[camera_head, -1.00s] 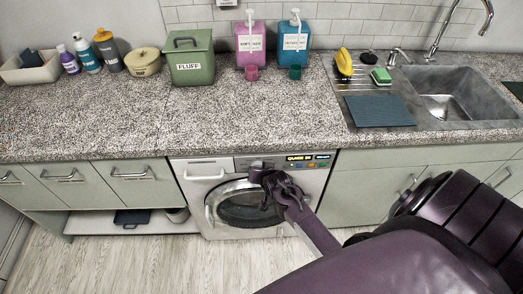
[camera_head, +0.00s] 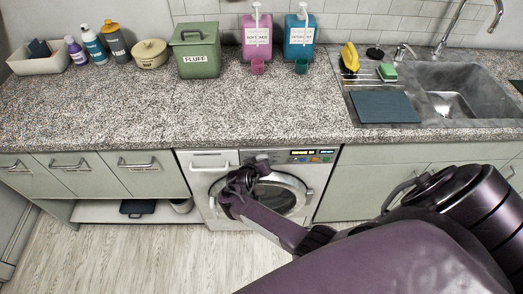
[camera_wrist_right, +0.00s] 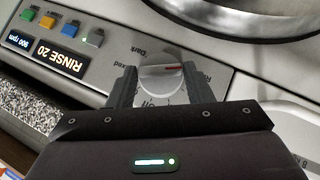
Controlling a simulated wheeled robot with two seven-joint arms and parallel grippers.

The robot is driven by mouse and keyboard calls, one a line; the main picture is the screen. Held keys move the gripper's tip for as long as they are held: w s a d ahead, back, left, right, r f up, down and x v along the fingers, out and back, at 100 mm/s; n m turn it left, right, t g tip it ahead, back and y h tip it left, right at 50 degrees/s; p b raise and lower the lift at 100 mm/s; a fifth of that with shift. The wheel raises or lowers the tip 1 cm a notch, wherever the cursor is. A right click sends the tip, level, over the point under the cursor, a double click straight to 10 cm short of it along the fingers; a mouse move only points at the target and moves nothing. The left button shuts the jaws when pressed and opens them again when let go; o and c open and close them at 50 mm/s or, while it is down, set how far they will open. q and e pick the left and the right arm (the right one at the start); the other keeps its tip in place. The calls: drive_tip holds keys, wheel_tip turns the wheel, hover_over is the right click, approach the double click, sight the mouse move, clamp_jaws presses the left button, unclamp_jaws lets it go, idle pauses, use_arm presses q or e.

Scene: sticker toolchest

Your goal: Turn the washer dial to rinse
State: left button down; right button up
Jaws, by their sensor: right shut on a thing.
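The washer (camera_head: 216,159) is built in under the counter, with its round door (camera_head: 278,196) shut. Its silver dial (camera_wrist_right: 162,76) sits between the two fingers of my right gripper (camera_wrist_right: 158,88) in the right wrist view. The fingers are shut on the dial, one on each side. The washer display (camera_wrist_right: 60,58) reads "RINSE 20", with an rpm readout beside it. In the head view my right gripper (camera_head: 258,166) is at the control panel and mostly hides the dial. Lettering around the dial is partly covered by the gripper. My left gripper is not in view.
Several coloured buttons (camera_wrist_right: 60,30) lie beside the display. The counter (camera_head: 130,110) above overhangs the panel and holds a green FLUFF box (camera_head: 198,62), pink (camera_head: 257,38) and blue (camera_head: 299,38) dispensers and a sink (camera_head: 450,100). The floor in front is clear.

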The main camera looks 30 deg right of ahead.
drive_tip(key=shift+f, duration=0.1)
idle(0.3)
drive_tip(key=o, duration=0.9)
drive_tip(key=shift+o, duration=0.2)
drive_tip(key=v, duration=0.7)
drive_tip(key=shift+a, duration=0.4)
